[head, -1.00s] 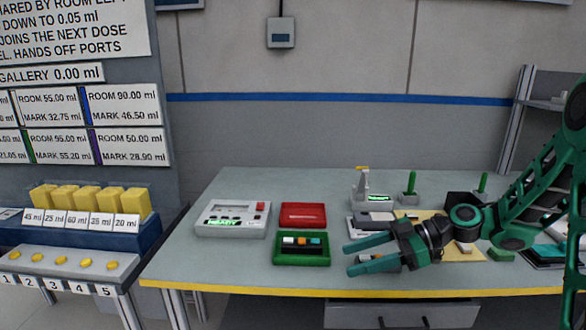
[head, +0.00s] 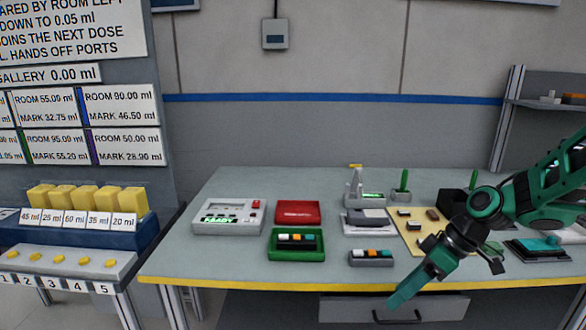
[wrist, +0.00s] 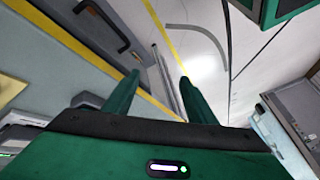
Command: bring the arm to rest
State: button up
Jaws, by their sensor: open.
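My arm reaches in from the right in the head view. My gripper (head: 408,290) hangs at the front edge of the table (head: 215,265), pointing down and to the left, past the yellow edge strip. In the head view its fingers overlap one another. In the wrist view the two green fingers of my gripper (wrist: 158,85) stand apart with nothing between them. Floor with a yellow line and the drawer front (wrist: 75,35) show beyond them.
A grey module (head: 370,257) with coloured keys lies left of my gripper. A drawer handle (head: 398,318) lies below the edge. The table's front left is clear.

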jog(key=s+d+r+m+h, duration=0.2)
jog(key=s+d+m+h, duration=0.1)
jog(key=s+d+m, duration=0.5)
jog(key=s+d+r+m+h, duration=0.2)
jog(key=s+d+m, duration=0.6)
jog(key=s, duration=0.5)
jog(key=shift+s+d+r+g+h, duration=0.2)
jog(key=shift+s+g+h, duration=0.1)
jog(key=shift+g+h, duration=0.15)
jog(key=shift+w+f, duration=0.3)
jog(key=shift+w, duration=0.35)
